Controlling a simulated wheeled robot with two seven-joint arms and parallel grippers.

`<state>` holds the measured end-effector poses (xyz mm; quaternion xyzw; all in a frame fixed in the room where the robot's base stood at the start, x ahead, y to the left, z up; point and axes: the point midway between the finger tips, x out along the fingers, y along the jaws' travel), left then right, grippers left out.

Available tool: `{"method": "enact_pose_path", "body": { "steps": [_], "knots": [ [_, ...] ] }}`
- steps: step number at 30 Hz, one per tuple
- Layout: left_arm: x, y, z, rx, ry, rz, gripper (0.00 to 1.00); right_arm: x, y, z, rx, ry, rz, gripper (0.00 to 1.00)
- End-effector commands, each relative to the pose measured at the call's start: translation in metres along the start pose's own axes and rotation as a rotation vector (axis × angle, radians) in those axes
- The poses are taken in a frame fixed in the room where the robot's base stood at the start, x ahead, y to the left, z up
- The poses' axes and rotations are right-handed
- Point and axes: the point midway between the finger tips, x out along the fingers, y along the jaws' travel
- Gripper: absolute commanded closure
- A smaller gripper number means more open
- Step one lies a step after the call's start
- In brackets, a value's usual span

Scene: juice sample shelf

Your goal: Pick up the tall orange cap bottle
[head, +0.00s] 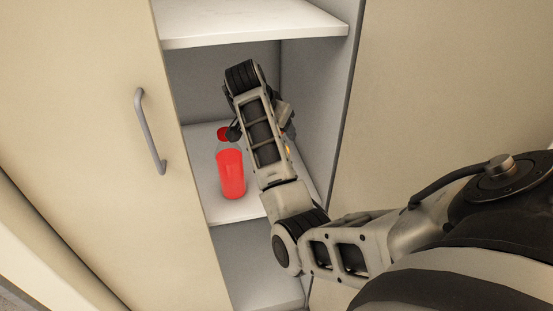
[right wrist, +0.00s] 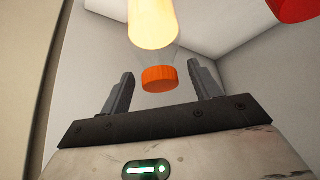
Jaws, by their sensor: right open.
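The tall orange cap bottle (right wrist: 153,28) shows in the right wrist view with pale yellow-orange contents, a clear neck and an orange cap (right wrist: 158,79). It appears cap-down in that picture. My right gripper (right wrist: 160,70) is open, with one finger on each side of the cap and neck in the picture; visible gaps separate them, and I cannot tell the depth between them. In the head view, my right arm hides nearly all of this bottle; only a small orange patch (head: 287,150) shows at the arm's right edge. My left gripper is not in view.
A red bottle (head: 231,174) with a red cap stands on the same shelf (head: 239,210), left of my arm. An upper shelf (head: 250,25) lies above. Cabinet walls close in the sides, and a door with a grey handle (head: 150,131) is at left.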

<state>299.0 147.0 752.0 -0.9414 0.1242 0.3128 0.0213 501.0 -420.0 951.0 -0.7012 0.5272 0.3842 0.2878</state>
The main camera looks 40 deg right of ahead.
Motion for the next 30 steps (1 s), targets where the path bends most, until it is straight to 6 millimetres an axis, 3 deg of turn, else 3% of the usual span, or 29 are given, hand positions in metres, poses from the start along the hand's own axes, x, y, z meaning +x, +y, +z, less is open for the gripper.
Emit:
{"method": "enact_pose_path", "body": {
  "steps": [9, 16, 30],
  "knots": [
    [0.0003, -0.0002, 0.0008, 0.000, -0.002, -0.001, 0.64, 0.0070, 0.0000, 0.0003, 0.001, 0.000, -0.002, 0.38],
    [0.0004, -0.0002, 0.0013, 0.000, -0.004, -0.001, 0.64, 0.0069, 0.0000, 0.0005, 0.001, 0.000, -0.001, 1.00],
    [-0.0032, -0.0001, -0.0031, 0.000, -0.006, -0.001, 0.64, 0.0014, -0.0013, -0.0013, -0.001, -0.002, -0.003, 1.00]
  ]
}}
